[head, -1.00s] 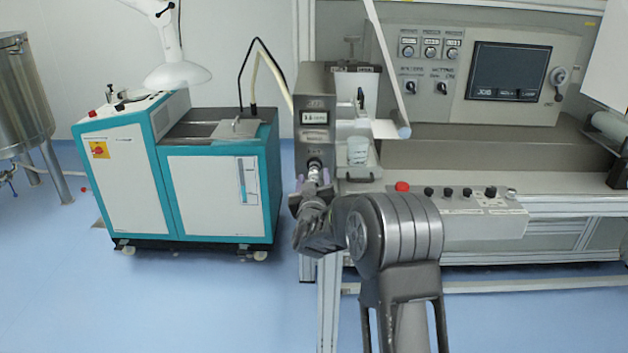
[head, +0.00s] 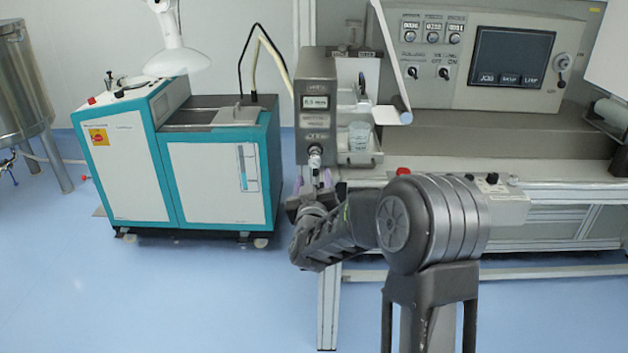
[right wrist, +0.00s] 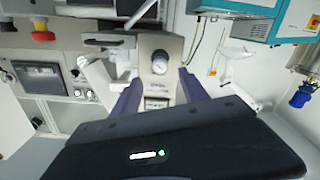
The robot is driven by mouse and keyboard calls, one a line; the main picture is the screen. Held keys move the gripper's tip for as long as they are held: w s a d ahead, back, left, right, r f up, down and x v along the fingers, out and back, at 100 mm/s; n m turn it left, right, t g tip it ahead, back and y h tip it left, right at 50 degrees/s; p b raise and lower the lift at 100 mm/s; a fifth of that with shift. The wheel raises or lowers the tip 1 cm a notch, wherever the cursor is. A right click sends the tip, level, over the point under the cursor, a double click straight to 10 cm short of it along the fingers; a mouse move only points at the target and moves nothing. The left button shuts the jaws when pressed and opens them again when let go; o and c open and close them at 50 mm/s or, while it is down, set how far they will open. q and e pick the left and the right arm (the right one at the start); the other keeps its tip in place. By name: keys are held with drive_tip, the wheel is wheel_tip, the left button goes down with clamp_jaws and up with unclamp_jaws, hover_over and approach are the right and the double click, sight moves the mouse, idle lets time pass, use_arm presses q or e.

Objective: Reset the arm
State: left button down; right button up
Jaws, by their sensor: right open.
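My right arm reaches in from the lower right in the head view. Its right gripper (head: 313,181) is open, with purple fingers pointing at the front of the grey control unit (head: 317,88). In the right wrist view the right gripper (right wrist: 160,84) has its two purple fingers spread, with nothing held between them. The grey unit (right wrist: 160,48) and its round gauge or knob (right wrist: 160,62) show beyond and between the fingers. Contact with the unit cannot be told. My left gripper is not in view.
A teal and white cabinet (head: 205,175) stands to the left. A machine panel with a screen (head: 513,62) is at the back right. A clear cup (head: 358,136) sits on a small shelf beside the grey unit. The blue floor (head: 170,290) at front left is free.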

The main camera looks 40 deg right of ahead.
idle(0.6)
drive_tip(key=s+a+f+g+y, duration=0.25)
drive_tip(key=a+f+y, duration=0.25)
drive_tip(key=a+f, duration=0.65)
drive_tip(key=s+a+f+g+y, duration=0.25)
drive_tip(key=a+f+y, duration=0.25)
drive_tip(key=a+f, duration=0.65)
drive_tip(key=s+a+f+g+y, duration=0.1)
drive_tip(key=s+a+f+g, duration=0.2)
drive_tip(key=s, duration=0.6)
drive_tip(key=s+a+f+n+g+y+p, duration=0.1)
drive_tip(key=s+a+f+g+y, duration=0.1)
drive_tip(key=s+a+f, duration=0.6)
drive_tip(key=s+a+f+n+g+y+p, duration=0.1)
drive_tip(key=s+a+f, duration=0.4)
drive_tip(key=s, duration=0.7)
drive_tip(key=f+g+y, duration=0.1)
drive_tip(key=g, duration=0.1)
drive_tip(key=shift+a+g, duration=0.35)
drive_tip(key=shift+g, duration=0.05)
drive_tip(key=shift+f, duration=0.1)
